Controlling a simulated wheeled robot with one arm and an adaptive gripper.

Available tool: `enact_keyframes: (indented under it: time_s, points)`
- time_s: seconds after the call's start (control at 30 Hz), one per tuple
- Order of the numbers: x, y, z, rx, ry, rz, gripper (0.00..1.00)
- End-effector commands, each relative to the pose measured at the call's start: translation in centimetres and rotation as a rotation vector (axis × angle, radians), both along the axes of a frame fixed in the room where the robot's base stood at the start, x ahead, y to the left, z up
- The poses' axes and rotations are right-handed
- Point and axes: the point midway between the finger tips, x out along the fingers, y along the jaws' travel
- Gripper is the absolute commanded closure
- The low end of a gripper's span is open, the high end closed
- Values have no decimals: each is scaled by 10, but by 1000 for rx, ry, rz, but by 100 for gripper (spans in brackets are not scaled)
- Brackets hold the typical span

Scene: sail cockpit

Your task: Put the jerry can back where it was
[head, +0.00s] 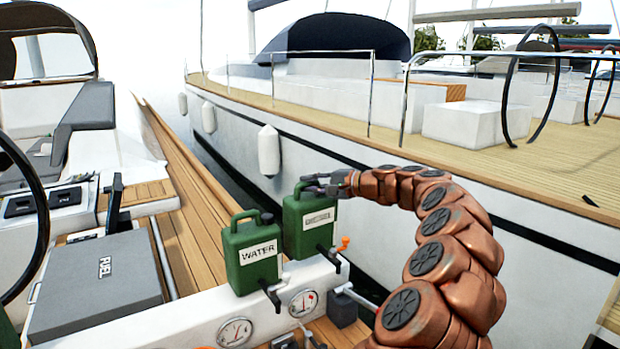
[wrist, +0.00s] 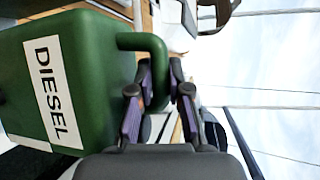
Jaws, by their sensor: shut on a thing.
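A green jerry can (head: 305,236) with a white label stands upright at the far end of the white ledge, just right of and behind a second green can marked WATER (head: 245,275). In the wrist view the held can (wrist: 105,80) reads DIESEL and fills the left side. My gripper (head: 318,188) reaches it from the right at its top. Its fingers (wrist: 160,105) are shut on the can's handle (wrist: 146,42).
The white ledge (head: 190,318) carries round gauges (head: 303,302) and small levers. A grey FUEL box (head: 100,285) lies left, with a black steering wheel (head: 38,225) at the left edge. A neighbouring white hull (head: 340,150) with a fender (head: 268,150) rises behind the cans.

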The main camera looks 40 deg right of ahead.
Motion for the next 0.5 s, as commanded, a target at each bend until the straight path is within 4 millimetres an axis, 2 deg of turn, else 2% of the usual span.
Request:
enact_keyframes:
  time_s: [0.13, 0.4, 0.5]
  points:
    - [0, 0, -7, 2, 0, 0, 100]
    - [0, 1, -38, 2, 2, 2, 100]
    - [0, 0, -42, 1, 0, 1, 100]
